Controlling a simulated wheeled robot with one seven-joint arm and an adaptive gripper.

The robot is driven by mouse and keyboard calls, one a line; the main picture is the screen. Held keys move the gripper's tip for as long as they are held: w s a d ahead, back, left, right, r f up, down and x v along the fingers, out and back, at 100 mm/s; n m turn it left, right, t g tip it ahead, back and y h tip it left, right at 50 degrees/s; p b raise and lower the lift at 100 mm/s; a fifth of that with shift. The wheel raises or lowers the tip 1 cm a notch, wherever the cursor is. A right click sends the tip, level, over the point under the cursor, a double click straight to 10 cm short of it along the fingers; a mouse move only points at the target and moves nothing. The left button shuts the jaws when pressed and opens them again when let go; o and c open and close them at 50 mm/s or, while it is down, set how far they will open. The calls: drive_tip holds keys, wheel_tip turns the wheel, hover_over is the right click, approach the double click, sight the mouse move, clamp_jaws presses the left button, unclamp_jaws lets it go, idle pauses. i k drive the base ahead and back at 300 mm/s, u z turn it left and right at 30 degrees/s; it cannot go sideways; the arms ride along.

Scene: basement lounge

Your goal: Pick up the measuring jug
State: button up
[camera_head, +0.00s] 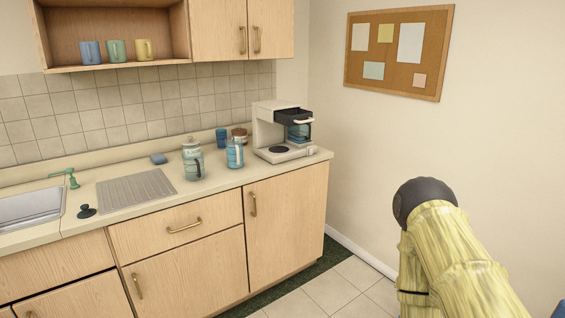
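A clear jug-like vessel with blue on it (235,153) stands upright on the counter, left of the coffee maker. It may be the measuring jug, but its markings are too small to read. Close to its left stands a similar clear vessel with a pale top (193,162), which could also be a jug or a jar. My arm shows at the lower right, well away from the counter. My gripper cannot be seen.
An open shelf with mugs hangs above. Tiled floor (335,288) is clear.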

sight(234, 147)
drive_tip(key=u, duration=0.05)
drive_tip(key=i, duration=1.85)
drive_tip(key=u, duration=0.1)
